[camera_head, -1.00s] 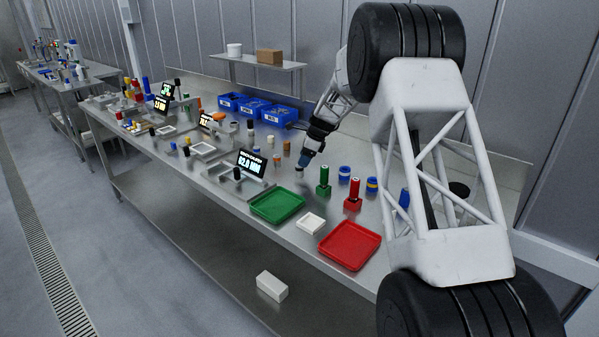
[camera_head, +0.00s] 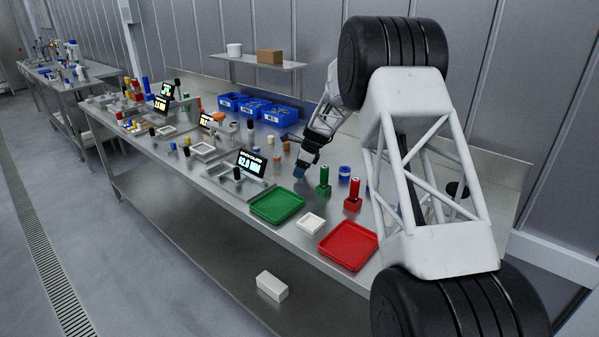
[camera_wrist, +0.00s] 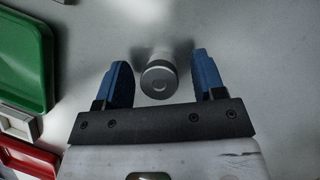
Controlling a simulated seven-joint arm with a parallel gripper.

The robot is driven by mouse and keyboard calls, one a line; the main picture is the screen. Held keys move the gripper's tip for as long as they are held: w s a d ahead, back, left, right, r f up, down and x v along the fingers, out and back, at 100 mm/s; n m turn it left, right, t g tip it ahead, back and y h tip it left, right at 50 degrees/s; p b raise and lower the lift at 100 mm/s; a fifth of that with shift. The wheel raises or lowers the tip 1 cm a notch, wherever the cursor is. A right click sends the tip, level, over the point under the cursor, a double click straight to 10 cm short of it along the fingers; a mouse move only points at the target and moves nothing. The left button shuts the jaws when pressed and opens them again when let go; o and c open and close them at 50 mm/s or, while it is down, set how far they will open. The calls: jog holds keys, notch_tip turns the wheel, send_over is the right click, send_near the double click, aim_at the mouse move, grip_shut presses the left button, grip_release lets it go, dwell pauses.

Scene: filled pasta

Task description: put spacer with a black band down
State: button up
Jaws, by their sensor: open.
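My gripper (camera_wrist: 160,82) is open, its two blue fingers apart on either side of a round silver-grey spacer (camera_wrist: 159,80). Clear gaps show between the spacer and both fingers.
A green tray (camera_head: 277,206), a white dish (camera_head: 311,223) and a red tray (camera_head: 348,246) lie along the front. Green (camera_head: 323,182) and red (camera_head: 353,194) stands are to the right. Blue bins (camera_head: 280,117) stand behind. Several small cylinders stand nearby.

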dwell(0.4)
jog(key=c, duration=1.1)
jog(key=shift+r, duration=0.15)
jog(key=shift+r, duration=4.9)
